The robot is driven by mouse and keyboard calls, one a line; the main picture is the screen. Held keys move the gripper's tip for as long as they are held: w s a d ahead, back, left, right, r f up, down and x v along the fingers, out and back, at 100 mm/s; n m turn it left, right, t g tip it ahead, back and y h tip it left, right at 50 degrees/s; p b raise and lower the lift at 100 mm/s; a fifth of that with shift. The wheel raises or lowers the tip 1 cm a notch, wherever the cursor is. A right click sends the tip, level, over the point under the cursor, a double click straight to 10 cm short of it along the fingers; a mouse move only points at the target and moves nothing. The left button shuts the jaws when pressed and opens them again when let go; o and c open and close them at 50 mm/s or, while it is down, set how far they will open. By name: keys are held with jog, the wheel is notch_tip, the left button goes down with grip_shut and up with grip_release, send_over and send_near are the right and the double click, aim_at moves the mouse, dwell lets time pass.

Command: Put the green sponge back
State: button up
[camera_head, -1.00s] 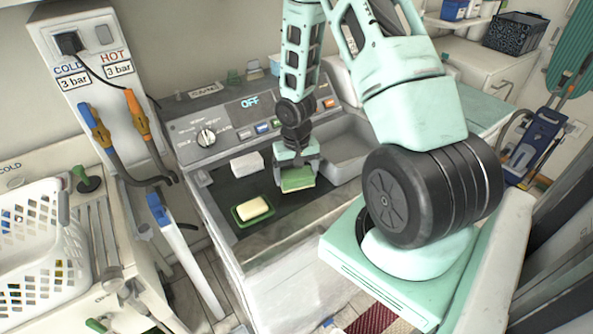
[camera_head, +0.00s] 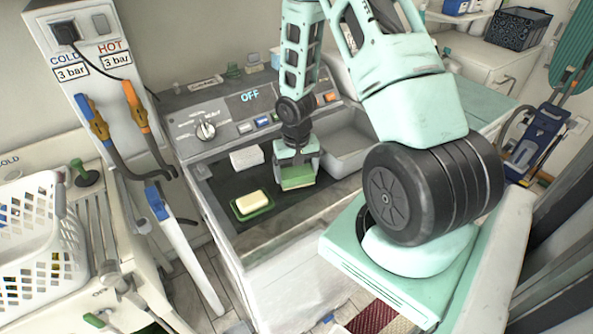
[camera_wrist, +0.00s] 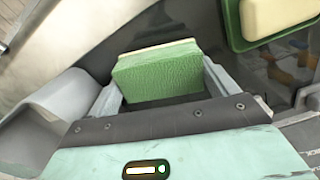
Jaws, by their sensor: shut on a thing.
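The green sponge (camera_head: 297,176) is between the fingers of my gripper (camera_head: 296,172), over the dark top of the machine. In the wrist view the sponge (camera_wrist: 157,72) shows a green face with a thin cream layer along its far edge. My gripper (camera_wrist: 160,95) is shut on it, with one finger on each side. The sponge's underside is hidden, so I cannot tell whether it touches the surface below.
A green dish (camera_head: 238,214) with a cream bar (camera_head: 252,202) lies left of my gripper; the bar also shows in the wrist view (camera_wrist: 279,14). A white block (camera_head: 246,158) lies behind it. A grey tray (camera_head: 345,146) is at the right. The control panel (camera_head: 225,125) rises behind.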

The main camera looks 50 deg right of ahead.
aim_at(296, 171)
jog(key=shift+f+b, duration=0.5)
jog(key=shift+f, duration=0.1)
jog(key=o, duration=0.7)
jog(key=shift+r, duration=0.15)
notch_tip(296, 171, up, 17)
jog(key=shift+r+b, duration=0.1)
jog(key=shift+b, duration=0.7)
